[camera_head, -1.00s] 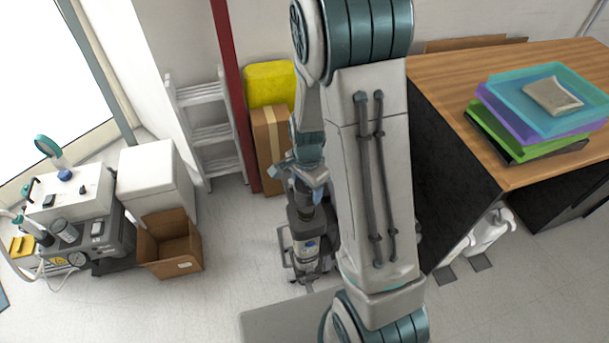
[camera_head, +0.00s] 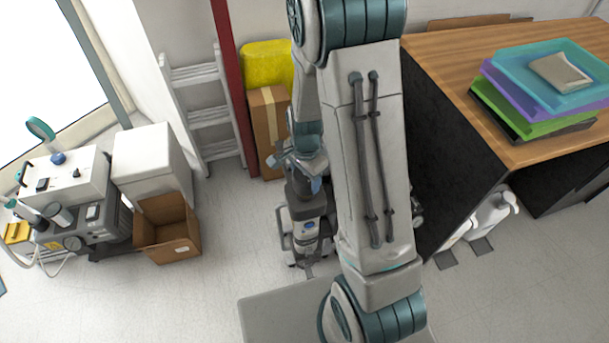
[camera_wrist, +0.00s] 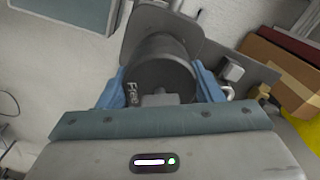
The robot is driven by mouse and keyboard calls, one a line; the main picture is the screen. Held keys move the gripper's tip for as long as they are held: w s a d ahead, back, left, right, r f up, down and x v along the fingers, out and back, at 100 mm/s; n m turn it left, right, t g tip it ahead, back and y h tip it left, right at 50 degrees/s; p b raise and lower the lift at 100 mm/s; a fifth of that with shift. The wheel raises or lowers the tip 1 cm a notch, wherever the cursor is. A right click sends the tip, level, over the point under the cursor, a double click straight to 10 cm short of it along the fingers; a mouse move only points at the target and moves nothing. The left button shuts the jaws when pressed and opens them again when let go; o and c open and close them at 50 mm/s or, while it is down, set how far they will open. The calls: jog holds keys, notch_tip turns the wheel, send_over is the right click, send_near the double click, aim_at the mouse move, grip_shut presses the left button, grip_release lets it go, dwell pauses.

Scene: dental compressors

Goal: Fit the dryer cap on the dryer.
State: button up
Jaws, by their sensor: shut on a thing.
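In the wrist view, the blue fingers of my gripper (camera_wrist: 160,90) are closed on both sides of a dark grey round part, which I take to be the dryer cap (camera_wrist: 165,68). Light lettering shows near the left finger. In the head view, my gripper (camera_head: 302,165) points down over a grey upright compressor unit (camera_head: 307,232) on the floor, partly hidden by my arm. The dryer's top is hidden under the gripper and cap, so I cannot tell whether the cap touches it.
A cardboard box (camera_head: 268,130) with a yellow bin (camera_head: 268,65) stands behind the unit. A wooden-topped desk (camera_head: 450,70) with stacked trays (camera_head: 545,85) is at right. An open carton (camera_head: 168,240) and white equipment (camera_head: 70,185) are at left. Floor between is clear.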

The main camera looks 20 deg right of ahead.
jog(key=shift+f+b, duration=1.5)
jog(key=shift+f, duration=0.3)
jog(key=o, duration=1.1)
jog(key=shift+o, duration=0.2)
jog(key=shift+r, duration=0.1)
notch_tip(320, 180, up, 14)
jog(key=shift+f+p, duration=0.2)
jog(key=shift+p, duration=0.2)
